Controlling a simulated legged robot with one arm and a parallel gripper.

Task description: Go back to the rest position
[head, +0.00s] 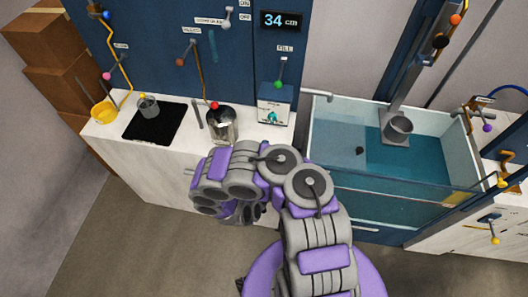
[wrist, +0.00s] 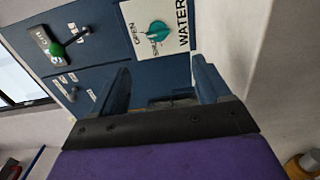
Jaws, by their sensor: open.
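My gripper (wrist: 162,75) shows in the wrist view with its two dark fingers spread apart and nothing between them. A white panel marked WATER and OPEN, with a teal knob (wrist: 156,34), lies beyond the fingertips, apart from them. In the head view my purple and grey arm is bent in front of the counter; I cannot make out the fingers there. The teal knob also shows in the head view (head: 272,117), on the box below the green-tipped lever (head: 279,84).
Floor (head: 130,240) is clear at left.

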